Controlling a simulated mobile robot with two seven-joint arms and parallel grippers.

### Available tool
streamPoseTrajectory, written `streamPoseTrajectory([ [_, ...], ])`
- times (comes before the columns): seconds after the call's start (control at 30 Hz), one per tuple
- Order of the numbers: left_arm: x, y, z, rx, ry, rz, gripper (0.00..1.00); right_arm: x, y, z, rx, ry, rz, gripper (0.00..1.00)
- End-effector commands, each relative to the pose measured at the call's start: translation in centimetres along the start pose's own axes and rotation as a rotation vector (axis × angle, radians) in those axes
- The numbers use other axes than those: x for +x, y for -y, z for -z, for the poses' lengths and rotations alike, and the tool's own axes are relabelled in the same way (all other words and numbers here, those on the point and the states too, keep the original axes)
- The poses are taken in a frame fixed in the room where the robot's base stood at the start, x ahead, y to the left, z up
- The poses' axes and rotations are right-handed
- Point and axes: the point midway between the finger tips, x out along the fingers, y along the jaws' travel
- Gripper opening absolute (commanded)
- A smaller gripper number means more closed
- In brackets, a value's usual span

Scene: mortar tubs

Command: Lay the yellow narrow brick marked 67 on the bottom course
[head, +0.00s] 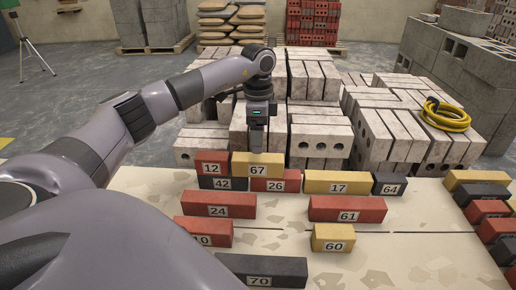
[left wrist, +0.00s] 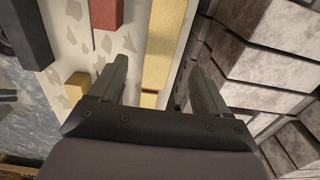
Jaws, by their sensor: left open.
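The yellow brick marked 67 (head: 257,165) sits in the upper layer of the back row, beside the red brick marked 12 (head: 212,162). Below them lie the dark brick marked 42 (head: 222,184) and the red brick marked 26 (head: 275,185). My left gripper (head: 257,146) points down at the 67 brick, fingers open. My right gripper is not in view.
The same row continues with yellow 17 (head: 337,182) and dark 64 (head: 388,184). Nearer lie red 24 (head: 218,205), red 61 (head: 347,209), yellow 60 (head: 333,238) and dark 70 (head: 262,270). Pale block stacks (head: 320,138) stand close behind. Several bricks (head: 478,190) line the right edge.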

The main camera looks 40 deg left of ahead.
Motion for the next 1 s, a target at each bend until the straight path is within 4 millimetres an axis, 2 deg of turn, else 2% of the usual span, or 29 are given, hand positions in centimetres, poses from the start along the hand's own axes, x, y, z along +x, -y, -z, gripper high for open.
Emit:
streamPoseTrajectory([
  [0.03,-1.2,0.1,0.1,0.000,-0.003,0.002,0.77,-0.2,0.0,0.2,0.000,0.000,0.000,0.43],
  [0.1,-2.4,0.0,0.1,0.000,-0.002,0.002,0.77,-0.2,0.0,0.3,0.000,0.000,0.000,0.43],
  [0.3,-4.1,0.0,0.0,0.001,0.000,0.000,0.77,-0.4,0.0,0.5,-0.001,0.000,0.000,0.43],
  [1.0,-4.3,0.0,0.0,0.001,0.000,-0.001,0.77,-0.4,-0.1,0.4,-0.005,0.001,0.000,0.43],
])
